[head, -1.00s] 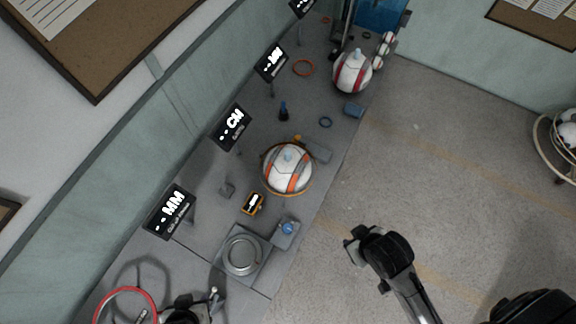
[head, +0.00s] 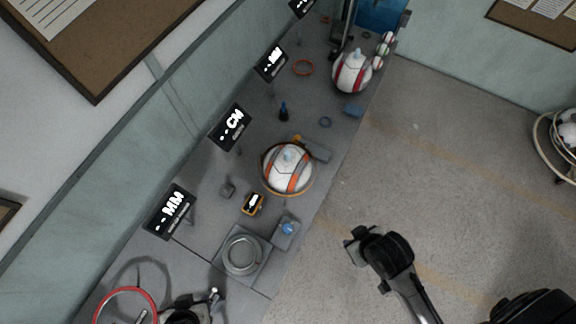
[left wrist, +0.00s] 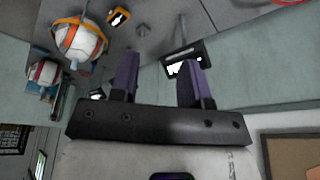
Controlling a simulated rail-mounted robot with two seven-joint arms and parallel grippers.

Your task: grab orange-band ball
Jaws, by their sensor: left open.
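The orange-band ball (head: 287,168) is white with orange bands and a pale blue knob on top. It sits inside an orange ring on the grey table and also shows at the upper left of the left wrist view (left wrist: 82,42). My left gripper (head: 353,246) is over the floor side of the table, to the right of and below the ball in the head view, clear of it. In the left wrist view its two purple fingers (left wrist: 157,75) stand apart with nothing between them. My right gripper is not in view.
A red-band ball (head: 352,72) stands farther along the table (head: 205,265). Display signs (head: 169,211) line the wall side.

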